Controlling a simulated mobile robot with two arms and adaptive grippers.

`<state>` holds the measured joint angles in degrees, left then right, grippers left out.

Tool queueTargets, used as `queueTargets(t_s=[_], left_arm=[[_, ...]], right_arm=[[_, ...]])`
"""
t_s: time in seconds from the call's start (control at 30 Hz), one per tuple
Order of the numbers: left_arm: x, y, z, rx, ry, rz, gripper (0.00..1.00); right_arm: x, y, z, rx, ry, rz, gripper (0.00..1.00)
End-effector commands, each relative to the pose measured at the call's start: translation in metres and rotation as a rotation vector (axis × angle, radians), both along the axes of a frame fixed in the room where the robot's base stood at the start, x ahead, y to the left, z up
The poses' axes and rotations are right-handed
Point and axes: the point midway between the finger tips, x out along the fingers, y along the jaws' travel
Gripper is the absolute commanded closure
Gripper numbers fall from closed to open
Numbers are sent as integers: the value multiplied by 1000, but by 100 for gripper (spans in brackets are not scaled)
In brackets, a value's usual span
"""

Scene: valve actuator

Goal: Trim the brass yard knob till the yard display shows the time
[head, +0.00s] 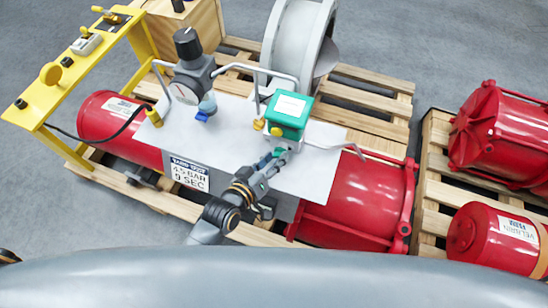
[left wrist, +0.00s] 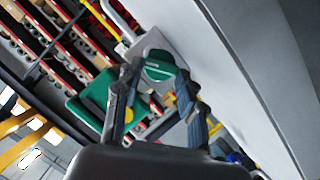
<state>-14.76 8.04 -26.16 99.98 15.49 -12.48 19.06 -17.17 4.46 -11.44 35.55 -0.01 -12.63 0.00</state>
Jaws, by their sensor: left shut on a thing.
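My left gripper (head: 271,163) reaches from below to the front of the white-topped bench. It is shut on a small green knob (head: 281,152), which shows between the fingertips in the left wrist view (left wrist: 160,68). Behind it stands a green box (head: 285,126) with a white face (head: 291,106); any reading on it is too small to make out. A yellow, brass-like knob (head: 277,131) is on the box's front, and another brass-coloured piece (head: 258,124) is at its left. A sign (head: 189,175) on the bench front reads "4.5 BAR 9 SEC". My right gripper is not in view.
A black-capped regulator with a gauge (head: 184,94) and bent grey tube rails (head: 258,72) stand on the bench plate. A yellow frame (head: 75,65) with controls is at left. Red cylinders (head: 365,195) lie below. A pallet with red actuators (head: 500,130) is at right.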

Motion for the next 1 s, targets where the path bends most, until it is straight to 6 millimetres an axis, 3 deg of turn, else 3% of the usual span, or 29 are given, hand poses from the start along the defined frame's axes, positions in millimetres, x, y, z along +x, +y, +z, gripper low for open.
queueTargets(t_s=[0.6,0.63,0.73,1.0], left_arm=[[1,1,-1,-47,15,0,92],[0,1,-1,-47,15,0,57],[0,1,-1,-47,15,0,38],[0,1,-1,-47,15,0,38]], right_arm=[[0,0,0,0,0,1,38],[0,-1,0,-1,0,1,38],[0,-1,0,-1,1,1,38],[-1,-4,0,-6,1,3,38]])
